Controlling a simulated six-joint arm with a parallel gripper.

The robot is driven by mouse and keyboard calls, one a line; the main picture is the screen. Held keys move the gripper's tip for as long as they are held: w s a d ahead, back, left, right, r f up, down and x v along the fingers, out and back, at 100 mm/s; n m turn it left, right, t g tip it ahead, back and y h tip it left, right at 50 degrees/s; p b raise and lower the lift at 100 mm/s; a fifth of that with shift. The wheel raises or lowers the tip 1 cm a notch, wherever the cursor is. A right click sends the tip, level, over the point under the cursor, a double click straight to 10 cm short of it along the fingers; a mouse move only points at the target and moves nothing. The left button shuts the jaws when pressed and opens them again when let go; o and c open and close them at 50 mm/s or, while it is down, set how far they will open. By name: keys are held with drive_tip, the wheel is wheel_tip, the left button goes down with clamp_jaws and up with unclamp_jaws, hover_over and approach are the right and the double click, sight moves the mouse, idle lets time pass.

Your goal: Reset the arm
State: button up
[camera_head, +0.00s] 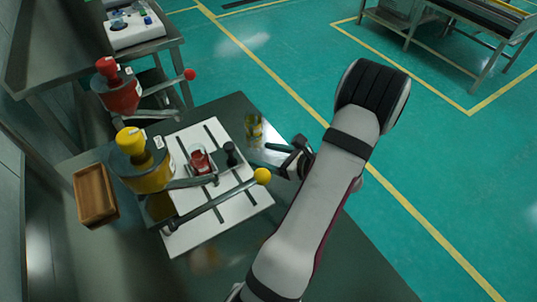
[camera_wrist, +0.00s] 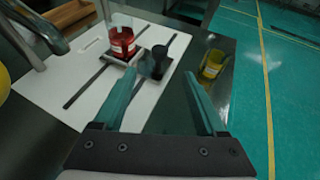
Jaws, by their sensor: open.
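My gripper (camera_head: 262,157) is open and empty, low over the right side of the dark table, at the right edge of the white board (camera_head: 248,201). In the wrist view its two fingers (camera_wrist: 160,75) are spread apart with nothing between them near the camera. A red-filled clear jar (camera_head: 201,162) sits in a holder on the board and also shows in the wrist view (camera_wrist: 122,45). A black upright piece (camera_head: 231,155) stands beside it, beyond my fingertips. A yellow-filled jar (camera_head: 254,128) stands on the table behind my gripper, apart from it.
A yellow hopper (camera_head: 146,172) with a yellow-knobbed lever (camera_head: 262,176) reaches over the board near my gripper. A red hopper (camera_head: 118,93) with a red-knobbed lever (camera_head: 189,74) stands behind. A wooden tray (camera_head: 95,195) lies at left. Open floor (camera_head: 410,150) is at right.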

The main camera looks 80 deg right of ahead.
drive_tip(key=shift+s+a+r, duration=0.25)
drive_tip(key=shift+s, duration=0.35)
